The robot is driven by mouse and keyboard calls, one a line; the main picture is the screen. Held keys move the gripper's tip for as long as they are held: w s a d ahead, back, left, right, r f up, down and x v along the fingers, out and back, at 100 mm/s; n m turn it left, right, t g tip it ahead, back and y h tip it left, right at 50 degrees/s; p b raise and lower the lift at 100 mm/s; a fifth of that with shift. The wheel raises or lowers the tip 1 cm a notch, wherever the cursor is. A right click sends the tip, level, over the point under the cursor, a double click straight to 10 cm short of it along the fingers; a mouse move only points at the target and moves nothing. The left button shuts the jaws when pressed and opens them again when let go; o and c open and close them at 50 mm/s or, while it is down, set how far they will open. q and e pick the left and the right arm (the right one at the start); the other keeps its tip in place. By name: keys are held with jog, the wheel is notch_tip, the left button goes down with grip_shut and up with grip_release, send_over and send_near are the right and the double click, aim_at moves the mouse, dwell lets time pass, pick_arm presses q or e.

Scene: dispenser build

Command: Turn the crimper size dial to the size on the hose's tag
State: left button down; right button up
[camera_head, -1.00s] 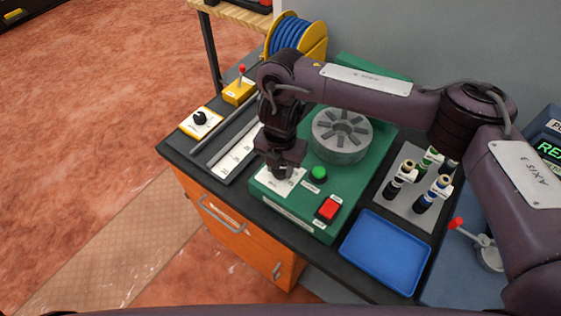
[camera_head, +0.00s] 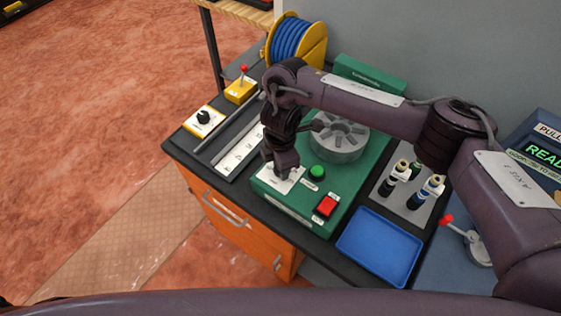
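The green crimper (camera_head: 300,204) stands on the bench with a grey segmented die head (camera_head: 340,140), a green button (camera_head: 317,172) and a red switch (camera_head: 327,206). Its white dial plate (camera_head: 272,184) lies at the front left corner. My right gripper (camera_head: 284,174) points down over this plate, close to it. The gripper and wrist hide the dial, so its setting cannot be read. I cannot tell whether the fingers are open or touch the dial. Blue hose (camera_head: 291,38) is wound on a yellow reel at the back; no readable tag shows on it. My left gripper is not in view.
A yellow box with a black knob (camera_head: 204,117) and one with a red lever (camera_head: 241,89) stand at the left. A white ruler strip (camera_head: 240,150) lies beside the crimper. A blue tray (camera_head: 379,247) and a rack of fittings (camera_head: 412,190) are at the right.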

jog(key=shift+w+r+m, duration=0.2)
jog(key=shift+m, duration=0.1)
jog(key=o, duration=1)
jog(key=shift+s+f, duration=0.1)
notch_tip(320, 180, up, 8)
jog(key=shift+f+p, duration=0.1)
jog(key=shift+p, duration=0.3)
jog(key=shift+s+f, duration=0.1)
